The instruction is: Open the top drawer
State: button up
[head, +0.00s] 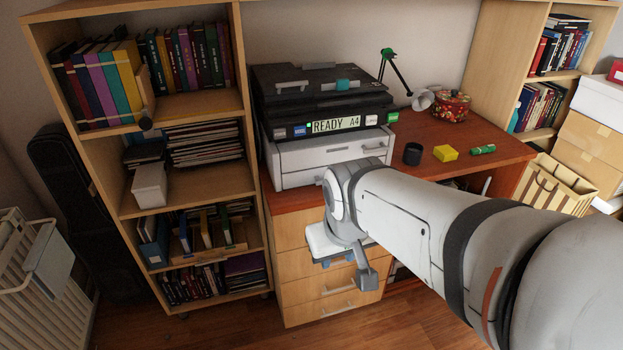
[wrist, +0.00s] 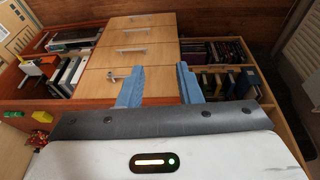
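The wooden drawer unit stands under the red-brown desk, its fronts looking flush and shut. The top drawer (head: 290,234) is just under the desktop, its right part hidden behind my wrist in the head view. In the wrist view, which is upside down, the top drawer (wrist: 100,82) is the lowest front in the picture, and its small metal handle (wrist: 113,76) shows left of my left-hand finger. My gripper (wrist: 160,66) is open, with two blue fingers apart and nothing between them. In the head view my gripper (head: 338,259) is in front of the upper drawers.
A printer (head: 320,125) stands on white drawers (head: 305,165) on the desktop (head: 415,150). A bookshelf (head: 190,195) stands close on the left. Floor in front is clear.

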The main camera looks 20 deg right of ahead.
jog(key=w+d+f+n+t+b, duration=0.4)
jog(key=w+d+f+n+b, duration=0.2)
jog(key=w+f+b, duration=0.35)
jog(key=w+d+f+n+t+b, duration=0.4)
jog(key=w+d+f+n+b, duration=0.2)
jog(key=w+f+b, duration=0.35)
jog(key=w+d+f+n+t+b, duration=0.4)
jog(key=w+d+f+n+b, duration=0.25)
jog(key=f+b, duration=0.45)
jog(key=w+f+y, duration=0.1)
jog(key=w+f, duration=0.1)
jog(key=w, duration=0.6)
jog(key=shift+a+f, duration=0.35)
jog(key=shift+m, duration=0.25)
grip_shut()
